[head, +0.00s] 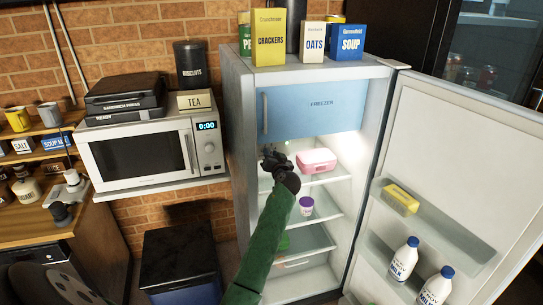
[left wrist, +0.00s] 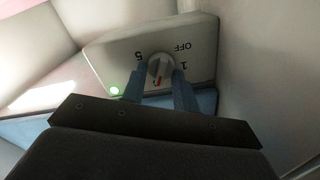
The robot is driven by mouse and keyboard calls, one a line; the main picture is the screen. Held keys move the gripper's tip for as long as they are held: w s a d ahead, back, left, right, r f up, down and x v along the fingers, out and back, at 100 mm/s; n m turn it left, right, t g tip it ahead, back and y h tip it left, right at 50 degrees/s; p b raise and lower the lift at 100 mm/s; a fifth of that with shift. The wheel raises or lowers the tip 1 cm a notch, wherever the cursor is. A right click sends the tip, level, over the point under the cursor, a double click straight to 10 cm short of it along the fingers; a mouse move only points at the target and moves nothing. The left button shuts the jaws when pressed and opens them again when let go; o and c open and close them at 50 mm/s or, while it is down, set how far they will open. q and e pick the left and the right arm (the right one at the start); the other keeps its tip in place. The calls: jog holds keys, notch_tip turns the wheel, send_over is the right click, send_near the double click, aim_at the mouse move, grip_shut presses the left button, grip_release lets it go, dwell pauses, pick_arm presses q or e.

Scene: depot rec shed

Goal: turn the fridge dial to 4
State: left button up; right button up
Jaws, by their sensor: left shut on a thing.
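The fridge dial (left wrist: 159,68) is a small round grey knob on a pale control box (left wrist: 105,47) inside the fridge. The marks 5, OFF and 1 show around it in the left wrist view, upside down or tilted. A red mark shows on its lower part, between the fingers; the numbers there are hidden. My left gripper (left wrist: 160,80) has one finger on each side of the knob and is shut on it. In the head view my left gripper (head: 272,158) reaches into the open fridge (head: 238,130) under the freezer door and hides the dial. My right gripper is not in view.
The blue freezer door (head: 320,106) is closed above my gripper. A pink box (head: 316,161) and a purple-lidded tub (head: 306,206) stand on the shelves. The fridge door (head: 450,150) stands wide open at right. A microwave (head: 140,155) is at left.

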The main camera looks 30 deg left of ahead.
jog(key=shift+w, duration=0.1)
pick_arm(q)
jog(key=m, duration=0.9)
jog(key=shift+w+d+f+m, duration=0.1)
jog(key=shift+w+f+m, duration=0.1)
jog(key=shift+m, duration=0.1)
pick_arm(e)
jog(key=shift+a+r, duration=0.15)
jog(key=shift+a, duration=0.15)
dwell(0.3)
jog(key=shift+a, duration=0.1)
